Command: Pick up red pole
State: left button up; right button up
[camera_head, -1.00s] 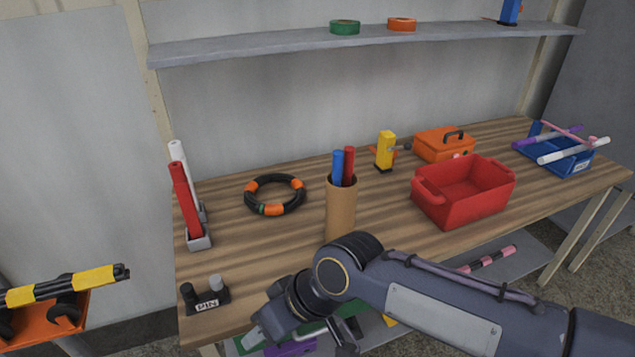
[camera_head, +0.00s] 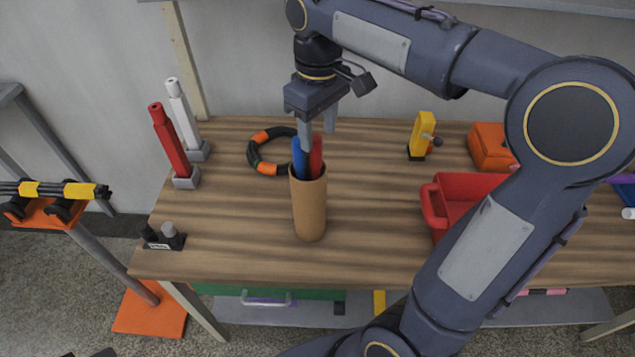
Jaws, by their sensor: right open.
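A red pole (camera_head: 316,157) stands beside a blue pole (camera_head: 298,158) in a brown cardboard tube (camera_head: 310,208) on the workbench. Another red pole (camera_head: 171,141) stands upright in a grey holder at the left of the bench, next to a white pole (camera_head: 183,115). My right gripper (camera_head: 318,133) points down just above the tube, with its fingers apart. One finger overlaps the top of the blue pole in the picture; I cannot tell whether they touch. Nothing shows held in it. My left gripper cannot be made out.
A black and orange ring (camera_head: 268,168) lies behind the tube. A red bin (camera_head: 433,211) stands to the right, partly hidden by my right arm. A yellow object (camera_head: 423,134) and an orange box (camera_head: 488,147) are farther back. The bench front is mostly clear.

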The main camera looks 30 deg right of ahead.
aim_at(315, 138)
jog(key=f, duration=0.3)
jog(key=shift+a+f, duration=0.3)
jog(key=shift+f, duration=0.1)
jog(key=shift+d+f, duration=0.1)
jog(key=shift+f, duration=0.25)
jog(key=shift+c, duration=0.3)
grip_shut()
